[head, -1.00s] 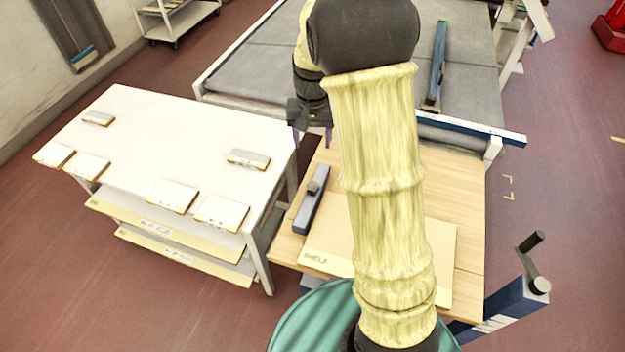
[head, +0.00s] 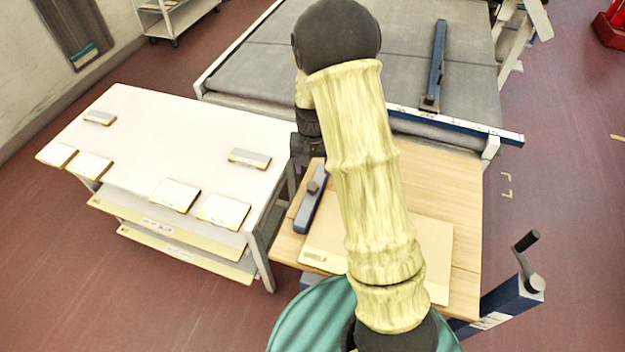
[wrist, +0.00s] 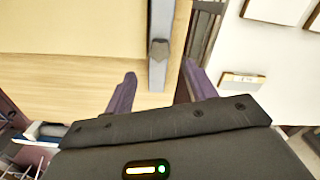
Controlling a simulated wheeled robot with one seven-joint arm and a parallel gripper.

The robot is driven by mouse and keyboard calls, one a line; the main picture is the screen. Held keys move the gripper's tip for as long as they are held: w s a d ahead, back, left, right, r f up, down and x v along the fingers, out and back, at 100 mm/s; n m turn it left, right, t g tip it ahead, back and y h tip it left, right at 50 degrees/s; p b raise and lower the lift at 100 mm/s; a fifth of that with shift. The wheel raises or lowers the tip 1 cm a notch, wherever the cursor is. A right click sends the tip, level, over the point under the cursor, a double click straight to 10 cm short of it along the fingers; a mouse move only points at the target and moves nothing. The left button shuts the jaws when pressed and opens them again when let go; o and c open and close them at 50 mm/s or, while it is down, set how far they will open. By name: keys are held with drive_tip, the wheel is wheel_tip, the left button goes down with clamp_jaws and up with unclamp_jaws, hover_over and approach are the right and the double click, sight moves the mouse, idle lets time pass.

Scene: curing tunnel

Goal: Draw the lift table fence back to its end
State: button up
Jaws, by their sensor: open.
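The lift table (head: 440,190) has a pale wooden top with a tan board marked SHELF (head: 320,258) on it. The fence (head: 308,212) is a blue-grey bar along the table's left side, with a dark grey knob (head: 317,181) on top. In the wrist view the fence (wrist: 158,78) runs down from the top edge, and its knob (wrist: 158,50) lies just beyond the fingertips. My gripper (wrist: 158,72) is open, its purple fingers to either side of the fence's near end, apart from the knob. In the head view my gripper (head: 306,158) is partly hidden by my arm.
A white table (head: 160,135) with several small plates stands close on the left. A grey conveyor (head: 290,60) with a blue guide bar (head: 437,60) lies behind. A crank (head: 530,262) sticks out at the right front.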

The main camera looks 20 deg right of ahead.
sight(312, 185)
wheel_tip(312, 185, down, 8)
drive_tip(key=shift+r+p, duration=0.1)
drive_tip(key=shift+p, duration=0.75)
drive_tip(key=shift+c, duration=0.5)
clamp_jaws()
drive_tip(key=shift+w, duration=0.15)
